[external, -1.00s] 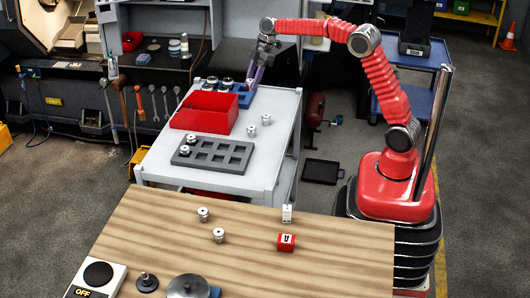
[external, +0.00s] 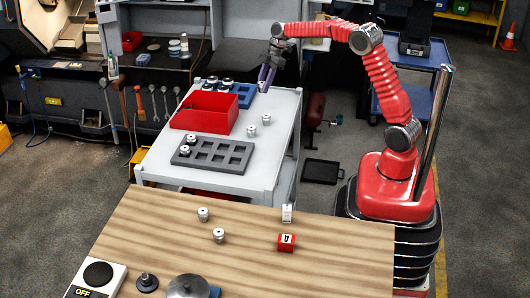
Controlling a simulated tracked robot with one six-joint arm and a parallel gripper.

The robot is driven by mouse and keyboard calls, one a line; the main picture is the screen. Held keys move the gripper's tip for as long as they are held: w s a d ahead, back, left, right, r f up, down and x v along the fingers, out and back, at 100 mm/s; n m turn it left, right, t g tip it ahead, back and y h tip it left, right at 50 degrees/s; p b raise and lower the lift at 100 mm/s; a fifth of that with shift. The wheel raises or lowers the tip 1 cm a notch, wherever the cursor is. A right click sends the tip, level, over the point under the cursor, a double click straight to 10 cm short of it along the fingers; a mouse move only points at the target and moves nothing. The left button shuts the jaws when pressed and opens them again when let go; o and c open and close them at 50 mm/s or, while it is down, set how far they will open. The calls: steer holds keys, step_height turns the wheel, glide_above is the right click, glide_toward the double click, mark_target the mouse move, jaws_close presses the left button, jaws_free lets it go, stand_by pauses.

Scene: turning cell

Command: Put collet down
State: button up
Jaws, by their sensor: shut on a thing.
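My gripper (external: 264,84) is shut on a small silver collet (external: 262,87). It holds the collet near the far right part of the grey cart top (external: 271,150), right of the blue tray. I cannot tell whether the collet touches the surface. Two loose collets stand on the cart, one (external: 266,119) in front of my gripper and another (external: 251,130) nearer the grey tray. The grey tray with square pockets (external: 238,165) has two collets (external: 186,151) at its left end.
A red bin (external: 190,125) stands on the cart between the trays. The cart's right side is mostly clear.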

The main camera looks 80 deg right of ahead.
steer(key=shift+f, duration=2.45)
steer(key=shift+f, duration=0.1)
steer(key=shift+f, duration=2.4)
steer(key=o, duration=1.2)
steer(key=shift+f, duration=0.1)
steer(key=shift+c, duration=0.2)
